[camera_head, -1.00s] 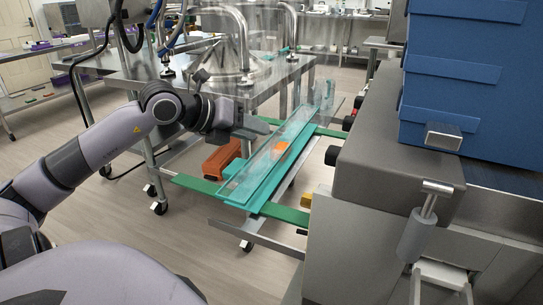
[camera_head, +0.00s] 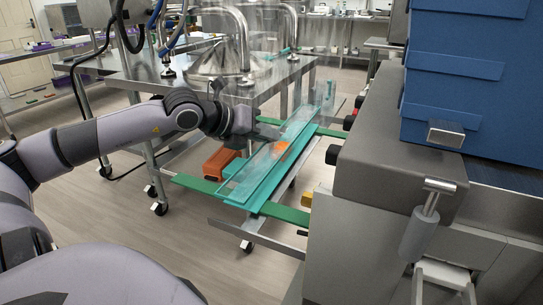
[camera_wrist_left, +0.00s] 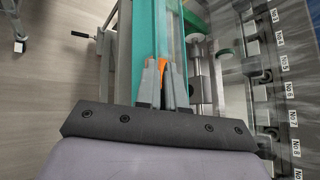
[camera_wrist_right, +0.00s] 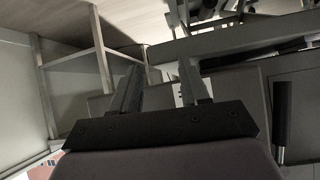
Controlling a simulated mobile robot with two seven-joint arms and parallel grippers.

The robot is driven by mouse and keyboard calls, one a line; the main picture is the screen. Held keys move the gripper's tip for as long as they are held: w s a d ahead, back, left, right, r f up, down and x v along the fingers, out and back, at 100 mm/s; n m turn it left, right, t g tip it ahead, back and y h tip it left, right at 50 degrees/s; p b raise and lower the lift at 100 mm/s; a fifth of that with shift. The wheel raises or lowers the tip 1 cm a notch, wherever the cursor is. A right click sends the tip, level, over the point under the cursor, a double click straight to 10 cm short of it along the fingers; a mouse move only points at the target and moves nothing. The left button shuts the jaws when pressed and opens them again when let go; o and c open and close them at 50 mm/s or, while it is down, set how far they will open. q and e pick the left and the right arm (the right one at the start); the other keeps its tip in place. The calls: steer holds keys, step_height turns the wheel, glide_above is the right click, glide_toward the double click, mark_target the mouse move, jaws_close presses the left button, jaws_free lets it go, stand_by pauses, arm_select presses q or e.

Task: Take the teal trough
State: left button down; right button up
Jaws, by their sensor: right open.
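The teal trough (camera_head: 262,177) is a long channel with clear walls and an orange patch (camera_head: 283,147) near its middle. It lies across green bars beside the grey machine. In the left wrist view the trough (camera_wrist_left: 150,25) runs away from my left gripper (camera_wrist_left: 164,68). Its fingers are close together, with orange showing between and beside the tips; whether they clamp anything is unclear. In the head view my left gripper (camera_head: 272,136) is at the trough's left side, near the orange patch. My right gripper (camera_wrist_right: 160,78) is open and empty, away from the trough.
Green bars (camera_head: 285,213) support the trough. A reddish-orange block (camera_head: 220,163) is left of it. A steel table (camera_head: 140,72) stands behind. The grey machine with the blue hopper (camera_head: 465,90) is close on the right. Open floor (camera_head: 120,230) lies at front left.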

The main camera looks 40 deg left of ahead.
arm_select(q)
step_height(320, 180, up, 10)
steer(key=p, duration=0.1)
stand_by(0.6)
stand_by(1.9)
